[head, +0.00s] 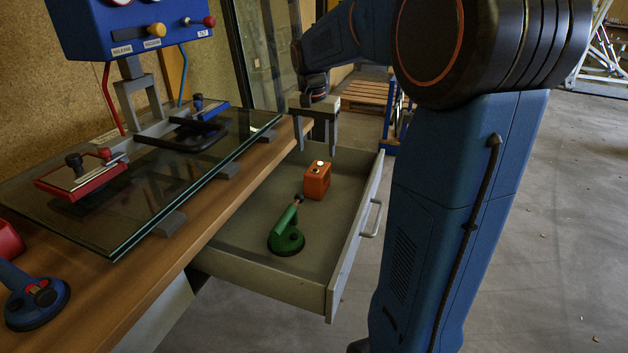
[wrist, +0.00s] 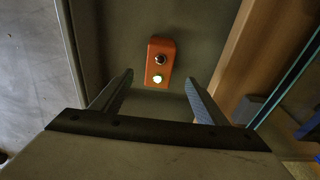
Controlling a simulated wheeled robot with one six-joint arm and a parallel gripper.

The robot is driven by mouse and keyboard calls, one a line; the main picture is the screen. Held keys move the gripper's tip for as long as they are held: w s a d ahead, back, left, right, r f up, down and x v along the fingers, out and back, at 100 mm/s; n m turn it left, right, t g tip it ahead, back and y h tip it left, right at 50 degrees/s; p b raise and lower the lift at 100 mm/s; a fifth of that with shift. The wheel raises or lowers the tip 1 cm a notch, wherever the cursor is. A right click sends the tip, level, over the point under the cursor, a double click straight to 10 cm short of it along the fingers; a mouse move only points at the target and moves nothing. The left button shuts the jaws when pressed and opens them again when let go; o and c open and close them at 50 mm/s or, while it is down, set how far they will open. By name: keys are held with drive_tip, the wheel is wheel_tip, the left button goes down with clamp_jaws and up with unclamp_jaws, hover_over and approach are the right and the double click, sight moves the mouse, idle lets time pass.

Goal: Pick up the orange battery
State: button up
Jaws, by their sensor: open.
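The orange battery (head: 317,181) is a small orange block with two round terminals on top. It stands in the open drawer (head: 235,262), towards its far end. My gripper (head: 318,146) is open and empty, with its fingers pointing down above the drawer, higher than the battery and slightly beyond it. In the wrist view the battery (wrist: 158,62) lies ahead of the fingertips, roughly centred between the open fingers (wrist: 158,84) and apart from them. One terminal looks dark and the other bright.
A green suction lifter (head: 287,232) lies in the drawer, nearer than the battery. The drawer front (head: 354,240) rises at right. The wooden bench (head: 190,255) with a glass sheet (head: 118,240) borders the drawer at left. Drawer floor around the battery is mostly free.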

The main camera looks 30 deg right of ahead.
sight(318, 182)
drive_tip(key=f, duration=0.4)
drive_tip(key=d+f, duration=0.1)
drive_tip(key=f, duration=0.4)
drive_tip(key=w+f, duration=0.1)
drive_tip(key=f, duration=0.4)
drive_tip(key=shift+d+f, duration=0.1)
drive_tip(key=shift+d, duration=0.2)
drive_tip(key=shift+f, duration=0.15)
drive_tip(key=shift+c, duration=0.7)
drive_tip(key=shift+w, duration=0.1)
drive_tip(key=c, duration=1.5)
